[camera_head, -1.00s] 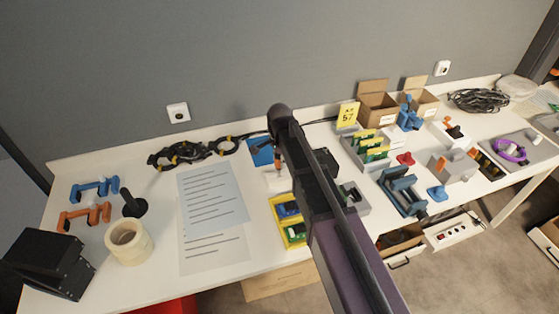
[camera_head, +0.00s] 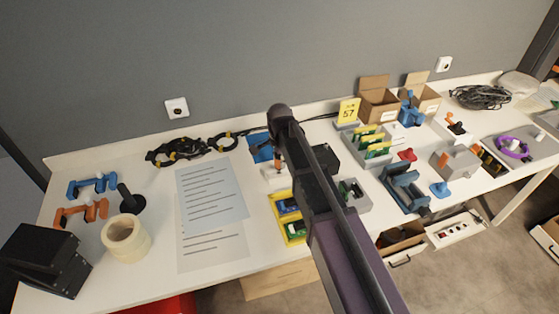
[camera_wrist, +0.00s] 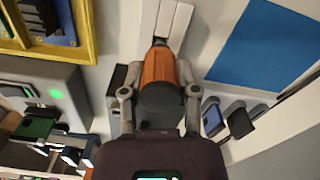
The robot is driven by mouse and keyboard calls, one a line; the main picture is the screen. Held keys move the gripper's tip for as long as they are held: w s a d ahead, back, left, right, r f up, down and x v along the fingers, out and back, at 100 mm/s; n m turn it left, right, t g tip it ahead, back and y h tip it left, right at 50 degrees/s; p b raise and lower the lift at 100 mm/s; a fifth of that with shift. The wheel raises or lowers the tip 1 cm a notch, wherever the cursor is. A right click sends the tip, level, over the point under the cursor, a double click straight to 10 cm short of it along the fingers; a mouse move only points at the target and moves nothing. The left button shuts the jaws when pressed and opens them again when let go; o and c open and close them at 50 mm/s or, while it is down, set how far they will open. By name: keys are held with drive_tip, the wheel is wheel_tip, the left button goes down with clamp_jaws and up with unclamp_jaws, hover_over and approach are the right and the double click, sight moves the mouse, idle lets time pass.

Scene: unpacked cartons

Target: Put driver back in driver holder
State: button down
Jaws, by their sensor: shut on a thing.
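The driver (camera_wrist: 158,68), with an orange and black handle, is in the middle of the wrist view. My gripper (camera_wrist: 158,93) is shut on its handle, one finger on each side. The driver's far end points at a white block (camera_wrist: 172,18), which looks like the driver holder. I cannot tell whether the tip is inside it or just above it. In the head view, a small orange part of the driver (camera_head: 279,158) shows beside my arm, over the white holder (camera_head: 273,173). My arm hides most of the gripper there.
A yellow tray (camera_head: 296,240) stands in front of the holder and a blue sheet (camera_head: 261,148) lies behind it. A grey box (camera_head: 357,204) is to the right. Papers (camera_head: 211,195) and a tape roll (camera_head: 126,239) lie to the left.

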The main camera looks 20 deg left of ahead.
drive_tip(key=shift+f+b, duration=0.65)
drive_tip(key=shift+f, duration=0.1)
drive_tip(key=shift+c, duration=1.4)
unclamp_jaws()
drive_tip(key=shift+r, duration=0.1)
drive_tip(key=shift+r, duration=0.1)
wheel_tip(320, 180, up, 9)
drive_tip(key=p, duration=0.9)
drive_tip(key=w+d+r+m+p, duration=0.1)
drive_tip(key=w+d+m+p, duration=0.1)
drive_tip(key=w+d+m, duration=1.1)
drive_tip(key=shift+w+d+r+m, duration=0.2)
drive_tip(key=shift+d+r+m, duration=0.25)
drive_tip(key=shift+m, duration=2.05)
drive_tip(key=shift+f, duration=0.1)
